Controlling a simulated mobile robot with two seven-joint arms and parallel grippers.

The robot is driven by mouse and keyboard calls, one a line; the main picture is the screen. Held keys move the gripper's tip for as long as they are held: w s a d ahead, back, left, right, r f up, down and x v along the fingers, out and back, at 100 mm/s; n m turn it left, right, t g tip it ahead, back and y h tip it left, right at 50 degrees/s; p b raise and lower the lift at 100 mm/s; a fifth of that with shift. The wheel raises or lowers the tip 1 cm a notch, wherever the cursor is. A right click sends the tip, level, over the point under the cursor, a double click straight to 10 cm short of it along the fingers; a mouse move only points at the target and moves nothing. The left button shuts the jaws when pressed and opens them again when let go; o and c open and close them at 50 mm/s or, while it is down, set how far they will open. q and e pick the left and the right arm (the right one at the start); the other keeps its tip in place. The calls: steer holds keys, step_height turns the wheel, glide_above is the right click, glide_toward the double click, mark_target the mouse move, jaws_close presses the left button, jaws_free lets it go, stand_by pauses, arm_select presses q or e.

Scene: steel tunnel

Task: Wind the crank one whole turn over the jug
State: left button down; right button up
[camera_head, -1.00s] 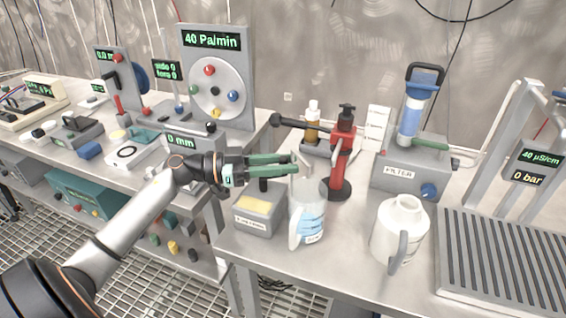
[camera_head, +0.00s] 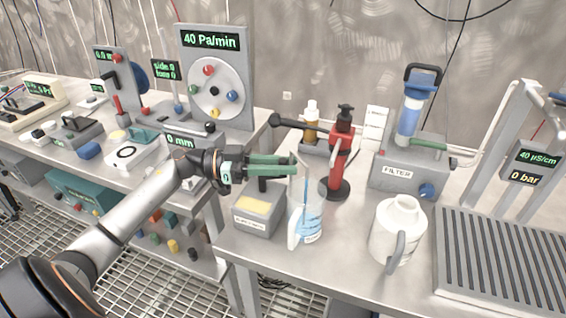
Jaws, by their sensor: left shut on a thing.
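The clear jug (camera_head: 310,222) stands upright on the bench with its handle to the front left. My right gripper is out of view.
A grey box (camera_head: 256,222) with a yellow pad stands close left of the jug. A white jug (camera_head: 397,232) stands at right, before the filter unit (camera_head: 400,174). A slatted drain tray (camera_head: 505,262) fills the right end. Bare bench lies in front.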

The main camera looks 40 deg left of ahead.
arm_select(q)
steer(key=c, duration=0.7)
jaws_free()
steer(key=shift+s, duration=0.1)
steer(key=shift+c, duration=0.2)
steer(key=v, duration=1.2)
steer(key=shift+a, duration=0.25)
steer(key=shift+s, duration=0.1)
